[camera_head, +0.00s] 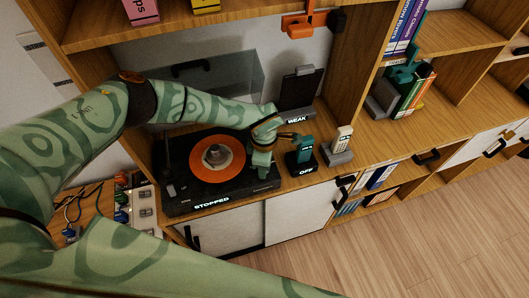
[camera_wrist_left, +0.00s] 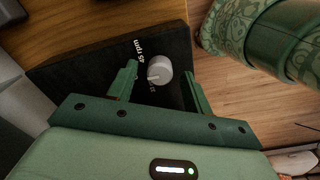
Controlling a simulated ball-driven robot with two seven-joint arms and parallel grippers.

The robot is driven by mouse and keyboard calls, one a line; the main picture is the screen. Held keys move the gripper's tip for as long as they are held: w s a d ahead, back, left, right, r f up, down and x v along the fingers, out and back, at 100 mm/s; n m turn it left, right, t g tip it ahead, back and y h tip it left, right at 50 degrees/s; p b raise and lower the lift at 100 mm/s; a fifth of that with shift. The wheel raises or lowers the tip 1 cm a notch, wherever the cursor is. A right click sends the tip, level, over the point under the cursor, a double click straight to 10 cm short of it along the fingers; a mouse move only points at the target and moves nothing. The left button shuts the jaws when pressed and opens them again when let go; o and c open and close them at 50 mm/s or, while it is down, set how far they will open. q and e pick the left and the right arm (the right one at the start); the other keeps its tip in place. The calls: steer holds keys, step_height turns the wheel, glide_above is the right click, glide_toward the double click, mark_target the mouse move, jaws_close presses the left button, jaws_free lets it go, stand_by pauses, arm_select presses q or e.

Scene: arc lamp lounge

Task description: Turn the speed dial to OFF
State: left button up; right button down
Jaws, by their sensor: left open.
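The speed dial (camera_wrist_left: 159,70) is a small pale grey knob on the black turntable deck (camera_wrist_left: 102,62) in the left wrist view. Small white print beside it reads "45 rpm", with another mark below; I cannot read the dial's setting surely. My left gripper (camera_wrist_left: 160,76) is open, one finger on each side of the dial; I cannot tell whether they touch it. In the head view the turntable (camera_head: 183,192) has an orange-centred record and a "STOPPED" label. My left gripper (camera_head: 263,170) is over its right side and hides the dial. My right gripper is out of view.
A dark stand labelled "WEAK" (camera_head: 298,92) is behind. A clear lid (camera_head: 215,85) rises behind the record. Shelf boards hang above.

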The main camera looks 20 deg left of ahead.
arm_select(q)
step_height(320, 180, up, 16)
steer(key=p, duration=0.1)
steer(key=shift+s, duration=0.15)
steer(key=shift+f, duration=0.15)
stand_by(0.3)
